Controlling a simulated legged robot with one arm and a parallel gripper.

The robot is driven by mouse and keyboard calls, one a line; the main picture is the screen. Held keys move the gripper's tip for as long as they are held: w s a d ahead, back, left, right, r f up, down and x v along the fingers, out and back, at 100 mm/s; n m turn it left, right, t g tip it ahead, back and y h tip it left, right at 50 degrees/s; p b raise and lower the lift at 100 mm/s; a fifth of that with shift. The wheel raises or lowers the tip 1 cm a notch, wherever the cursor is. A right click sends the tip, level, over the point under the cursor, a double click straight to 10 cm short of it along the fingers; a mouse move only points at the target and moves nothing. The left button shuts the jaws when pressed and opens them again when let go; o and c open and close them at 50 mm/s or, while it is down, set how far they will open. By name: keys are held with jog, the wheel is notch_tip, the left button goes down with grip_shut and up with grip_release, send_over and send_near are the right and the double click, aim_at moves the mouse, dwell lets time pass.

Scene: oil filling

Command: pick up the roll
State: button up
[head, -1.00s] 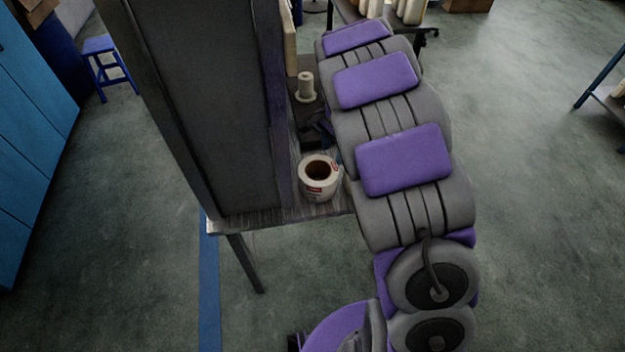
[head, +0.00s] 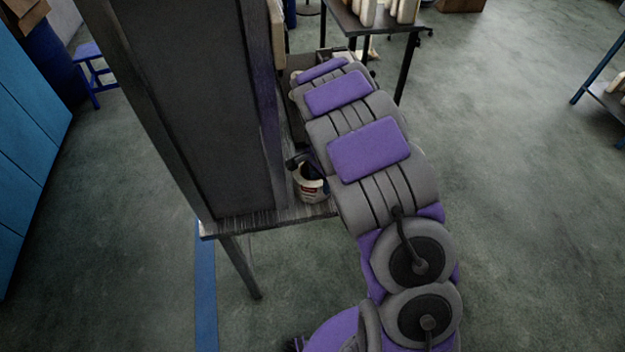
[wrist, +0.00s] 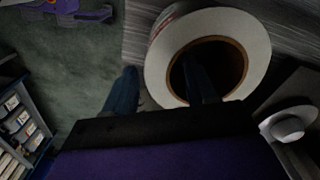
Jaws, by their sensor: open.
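The roll (head: 311,191) is a white ring with a red-marked label and a brown core. It stands on the small table, partly hidden by my arm in the head view. In the wrist view the roll (wrist: 258,52) shows from above, its hole facing me. My gripper (wrist: 162,68) is open over it. One dark finger overlaps the roll's hole and the other is outside its left edge, so the ring's wall lies between them. I cannot tell how deep the fingers reach. In the head view my gripper (head: 304,165) is at the roll's top, mostly hidden.
A tall dark panel (head: 200,100) stands on the table (head: 260,222) just left of the roll. A white spool (wrist: 288,125) is near the roll in the wrist view. Another table (head: 375,20) with white bottles is behind. The floor to the right is open.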

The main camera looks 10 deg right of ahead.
notch_tip(320, 180, down, 3)
jog(key=shift+f, duration=0.15)
jog(key=shift+d, duration=0.1)
grip_shut()
dwell(0.3)
dwell(0.4)
